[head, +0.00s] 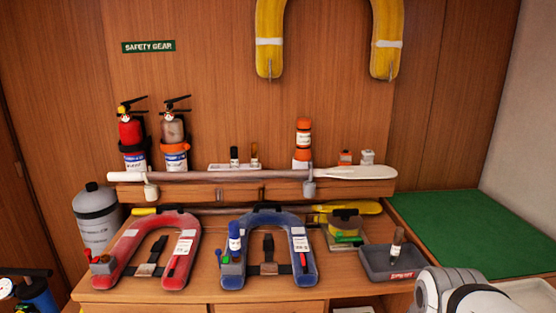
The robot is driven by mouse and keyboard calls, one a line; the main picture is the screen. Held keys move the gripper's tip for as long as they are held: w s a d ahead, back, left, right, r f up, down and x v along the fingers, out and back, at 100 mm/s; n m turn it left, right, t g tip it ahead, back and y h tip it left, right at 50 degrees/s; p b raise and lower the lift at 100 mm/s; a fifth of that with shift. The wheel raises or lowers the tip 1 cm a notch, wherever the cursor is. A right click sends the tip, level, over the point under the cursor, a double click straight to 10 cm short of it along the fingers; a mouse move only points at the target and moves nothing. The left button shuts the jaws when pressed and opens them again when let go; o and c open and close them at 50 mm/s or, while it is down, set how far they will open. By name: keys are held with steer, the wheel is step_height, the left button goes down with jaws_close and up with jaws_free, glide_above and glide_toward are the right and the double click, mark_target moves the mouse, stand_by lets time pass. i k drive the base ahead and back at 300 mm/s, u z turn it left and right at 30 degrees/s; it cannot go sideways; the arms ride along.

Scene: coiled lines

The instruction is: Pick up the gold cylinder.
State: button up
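A small gold-brown cylinder (254,151) stands upright in a white holder (221,167) on the back shelf, beside a similar black cylinder (234,153). Another small brownish cylinder with a pale label (397,243) leans upright in the grey tray (375,271) at the right front of the counter. Both brownish ones are small in the picture, and I cannot tell for sure which is the gold one. A white and grey part of my arm shows at the bottom right corner. My gripper is not in view.
A long paddle (353,173) lies across the shelf front, before the white holder. Red (124,250) and blue (301,245) life vests cover the counter. Two extinguishers (131,135) and an orange canister (303,138) stand on the shelf. The green surface (475,232) at right is clear.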

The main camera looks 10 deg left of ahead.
mark_target(254, 145)
steer(key=i, duration=0.85)
steer(key=z, duration=0.05)
